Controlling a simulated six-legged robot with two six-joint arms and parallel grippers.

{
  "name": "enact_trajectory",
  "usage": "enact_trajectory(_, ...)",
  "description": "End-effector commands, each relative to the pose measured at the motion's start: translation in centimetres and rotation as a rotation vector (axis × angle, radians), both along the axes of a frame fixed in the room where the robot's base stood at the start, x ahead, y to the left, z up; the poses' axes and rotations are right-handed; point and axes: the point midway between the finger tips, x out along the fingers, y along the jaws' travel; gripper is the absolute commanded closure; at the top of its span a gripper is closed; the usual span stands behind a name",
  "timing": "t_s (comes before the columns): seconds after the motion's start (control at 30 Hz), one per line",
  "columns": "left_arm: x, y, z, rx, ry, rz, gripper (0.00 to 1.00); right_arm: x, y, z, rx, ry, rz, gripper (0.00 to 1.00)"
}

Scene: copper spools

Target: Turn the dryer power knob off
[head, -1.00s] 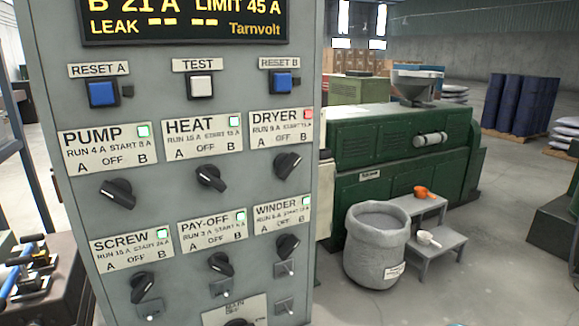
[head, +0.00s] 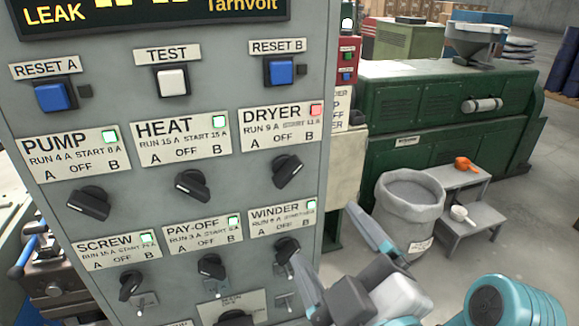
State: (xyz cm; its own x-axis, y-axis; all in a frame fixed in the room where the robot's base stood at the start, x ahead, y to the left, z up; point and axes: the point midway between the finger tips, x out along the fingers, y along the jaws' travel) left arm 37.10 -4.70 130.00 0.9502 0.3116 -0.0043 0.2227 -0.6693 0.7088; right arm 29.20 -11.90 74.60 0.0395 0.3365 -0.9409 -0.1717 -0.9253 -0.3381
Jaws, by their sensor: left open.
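The dryer knob (head: 287,171) is a black rotary handle under the DRYER label (head: 282,130) on the grey panel. Its handle is slanted, with the upper end leaning right, toward the B side rather than straight up at OFF. The small dryer lamp (head: 316,111) is red. My left gripper (head: 330,245) is open and empty at the lower right, in front of the panel's right edge. Its fingers are below and right of the dryer knob, apart from it. One fingertip appears close to the winder knob (head: 287,250); I cannot tell if they touch. My right gripper is not in view.
The pump knob (head: 88,203), heat knob (head: 192,186), pay-off knob (head: 211,267) and screw knob (head: 130,286) surround it, with green lamps. Push buttons sit above. Right of the panel stand a grey bin (head: 408,205), a small step stand (head: 475,217) and a green machine (head: 430,130).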

Motion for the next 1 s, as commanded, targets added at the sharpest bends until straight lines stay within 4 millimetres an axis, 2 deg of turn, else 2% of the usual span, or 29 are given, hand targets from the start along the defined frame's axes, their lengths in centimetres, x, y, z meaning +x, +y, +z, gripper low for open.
enact_trajectory(0.17, 2.9, 1.4, 0.2, 0.003, 0.002, 0.005, 0.15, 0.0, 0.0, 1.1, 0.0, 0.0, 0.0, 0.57)
enact_trajectory(0.4, 8.4, 3.2, 0.2, 0.003, 0.003, 0.003, 0.15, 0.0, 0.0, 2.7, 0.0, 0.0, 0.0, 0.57)
enact_trajectory(0.6, 12.3, 4.3, 0.1, 0.004, 0.001, 0.001, 0.15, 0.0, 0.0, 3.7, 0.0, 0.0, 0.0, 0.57)
enact_trajectory(0.8, 14.4, 4.8, -0.1, 0.003, 0.001, -0.001, 0.15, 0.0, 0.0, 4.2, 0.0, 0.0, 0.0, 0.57)
enact_trajectory(1.0, 14.8, 4.8, -0.2, 0.003, -0.001, -0.004, 0.15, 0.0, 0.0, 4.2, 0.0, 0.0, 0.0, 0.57)
